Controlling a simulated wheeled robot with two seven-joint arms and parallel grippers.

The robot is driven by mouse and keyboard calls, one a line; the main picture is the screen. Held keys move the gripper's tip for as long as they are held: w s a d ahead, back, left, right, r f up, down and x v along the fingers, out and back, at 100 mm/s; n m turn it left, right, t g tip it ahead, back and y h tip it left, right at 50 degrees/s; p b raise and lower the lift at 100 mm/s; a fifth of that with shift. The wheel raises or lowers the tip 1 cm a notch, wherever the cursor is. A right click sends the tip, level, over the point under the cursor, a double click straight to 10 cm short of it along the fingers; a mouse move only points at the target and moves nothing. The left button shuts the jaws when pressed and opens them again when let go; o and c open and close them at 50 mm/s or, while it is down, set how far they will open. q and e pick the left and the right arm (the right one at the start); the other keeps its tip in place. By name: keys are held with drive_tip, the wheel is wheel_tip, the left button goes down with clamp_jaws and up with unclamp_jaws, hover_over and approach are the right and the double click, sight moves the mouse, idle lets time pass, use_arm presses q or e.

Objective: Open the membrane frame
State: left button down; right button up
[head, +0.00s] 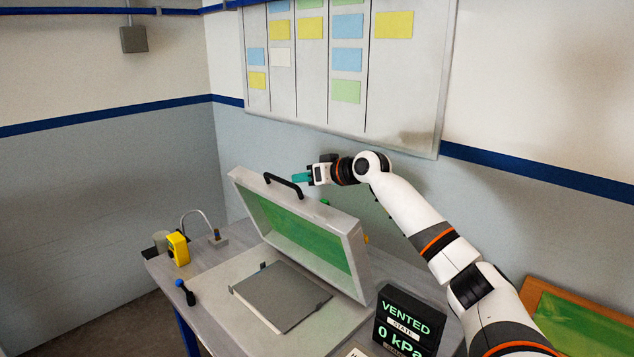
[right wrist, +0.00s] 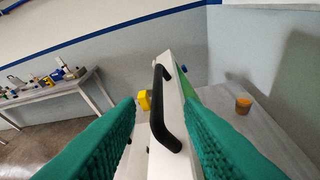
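The membrane frame (head: 352,238) is a pale box-like lid with a green sheet inside. It stands raised and tilted up from its base (head: 222,293) on the bench. A black handle (head: 283,185) sits on its upper edge. My right gripper (head: 297,177), with teal fingers, is close beside the handle. In the right wrist view the fingers are spread wide, with the handle (right wrist: 166,108) appearing in the gap between them and not pinched. The frame's edge (right wrist: 182,80) runs behind the handle. A grey plate (head: 280,297) lies on the base below. My left gripper is out of view.
A display (head: 408,322) reading "VENTED" and 0 kPa stands at the bench's front right. A yellow device (head: 178,249) and a dark blue-tipped tool (head: 185,293) are at the left. An orange cup (right wrist: 243,103) stands behind the frame. A whiteboard (head: 405,85) hangs behind.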

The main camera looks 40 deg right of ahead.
drive_tip(key=shift+b+v, duration=0.4)
drive_tip(key=shift+v, duration=1.5)
drive_tip(key=shift+a+f, duration=0.1)
